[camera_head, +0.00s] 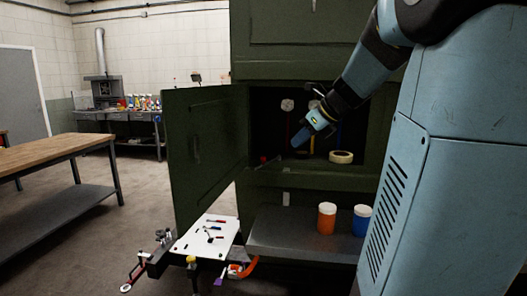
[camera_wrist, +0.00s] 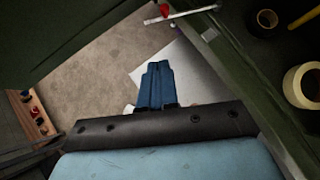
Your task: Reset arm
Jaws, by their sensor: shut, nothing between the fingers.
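My arm reaches from the right toward the open green cabinet (camera_head: 210,68). My gripper (camera_head: 298,144) is at the cabinet's opening, in front of its dark inside, pointing down and to the left. In the wrist view my gripper's blue fingers (camera_wrist: 155,68) lie side by side, shut with nothing between them. Below them in that view are the floor and part of a white board (camera_wrist: 190,70). A roll of pale tape (camera_head: 341,157) lies in the cabinet to the right of my gripper; it also shows at the right edge of the wrist view (camera_wrist: 301,86).
The cabinet door (camera_head: 205,150) stands open at the left. A white board with small tools (camera_head: 190,246) is low in front. An orange jar (camera_head: 326,218) and a blue jar (camera_head: 361,219) stand on a grey shelf (camera_head: 270,236). A wooden bench (camera_head: 45,152) is far left; the floor between is clear.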

